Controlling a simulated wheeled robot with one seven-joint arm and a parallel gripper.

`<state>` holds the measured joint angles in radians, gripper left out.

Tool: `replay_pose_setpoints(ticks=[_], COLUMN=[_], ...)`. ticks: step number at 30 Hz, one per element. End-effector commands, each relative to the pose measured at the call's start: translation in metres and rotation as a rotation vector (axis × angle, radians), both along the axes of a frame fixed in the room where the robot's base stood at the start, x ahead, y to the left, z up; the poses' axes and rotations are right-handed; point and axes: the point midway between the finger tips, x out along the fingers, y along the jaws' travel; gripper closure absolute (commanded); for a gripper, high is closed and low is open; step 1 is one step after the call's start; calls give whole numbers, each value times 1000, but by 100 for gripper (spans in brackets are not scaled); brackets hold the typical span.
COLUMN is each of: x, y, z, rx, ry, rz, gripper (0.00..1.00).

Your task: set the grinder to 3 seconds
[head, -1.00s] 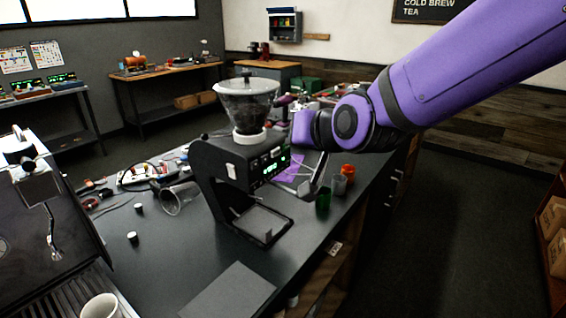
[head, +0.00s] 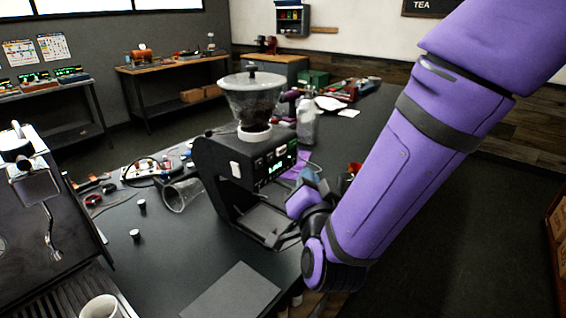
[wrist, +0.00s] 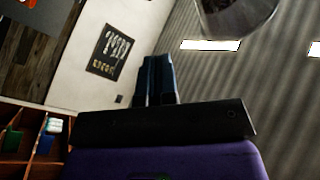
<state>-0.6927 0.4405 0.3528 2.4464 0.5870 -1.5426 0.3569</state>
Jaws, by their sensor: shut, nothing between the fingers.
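The grinder (head: 222,170) is a black machine with a clear bean hopper (head: 254,98) on top. It stands upright on the dark counter in the middle of the head view. Its front panel (head: 272,166) has small buttons and a lit green display, too small to read. My gripper (head: 306,180) is just right of the grinder's front, lower than the panel, partly hidden by my purple wrist. I cannot tell if it touches the grinder. In the wrist view the dark blue fingers (wrist: 158,80) are together with nothing between them, pointing toward the wall and ceiling.
A glass (head: 181,194) lies left of the grinder, with small metal cups nearby. An espresso machine (head: 45,230) and a white mug (head: 100,307) are at the left. A bottle (head: 307,119) stands behind the grinder. A flat grey mat (head: 232,293) lies on the counter in front.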

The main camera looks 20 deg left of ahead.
Motion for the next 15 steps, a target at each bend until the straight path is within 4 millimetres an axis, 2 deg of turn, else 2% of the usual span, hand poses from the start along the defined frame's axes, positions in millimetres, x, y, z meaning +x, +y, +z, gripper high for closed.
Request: replay_pose_setpoints(ticks=[4,15], x=[-6,-7], y=[5,5], z=[-5,-4], rx=[14,17], ry=[-18,-22], rz=[-2,-4], gripper=[100,100])
